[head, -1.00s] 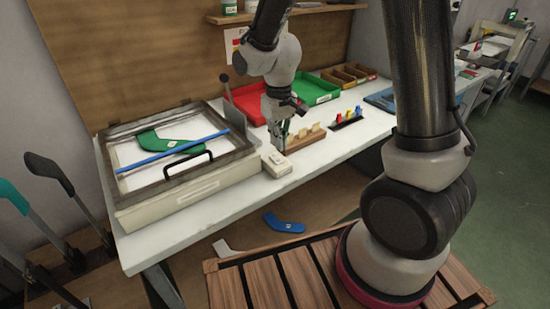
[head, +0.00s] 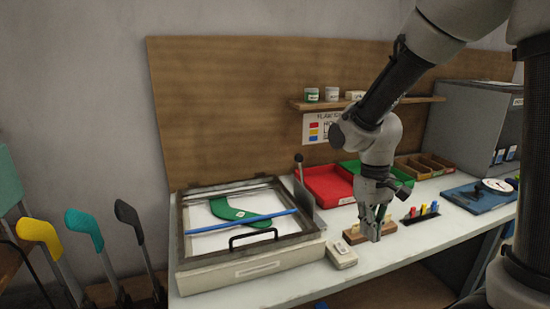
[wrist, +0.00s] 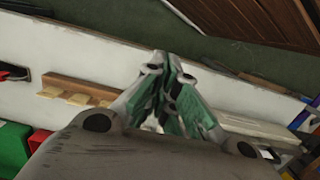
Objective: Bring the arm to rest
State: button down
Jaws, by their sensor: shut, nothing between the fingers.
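My gripper (head: 374,232) points down over the white bench, in front of the wooden block with pale pieces (head: 354,234). Its fingers are shut and hold nothing. In the wrist view the closed green-padded fingers (wrist: 172,95) show over the bench edge, with the wooden block (wrist: 75,90) to their left. I cannot tell how high the fingertips are above the bench. A small white box (head: 342,255) lies just left of the gripper.
A framed press box (head: 250,270) with a black handle holds a green sock shape (head: 228,210) and a blue bar (head: 270,218). Red (head: 325,183) and green trays stand behind. A rack of coloured pegs (head: 420,214) is to the right.

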jog(key=s+d+r+m+t, duration=0.2)
jog(key=s+d+r, duration=0.3)
jog(key=r, duration=0.3)
jog(key=s+d+r+m+t, duration=0.1)
jog(key=s+d+r+t, duration=0.2)
jog(key=s+d+r, duration=0.3)
jog(key=shift+s+d+r+m+t, duration=0.3)
jog(key=shift+s+r+m+t, duration=0.1)
jog(key=shift+s+r, duration=0.45)
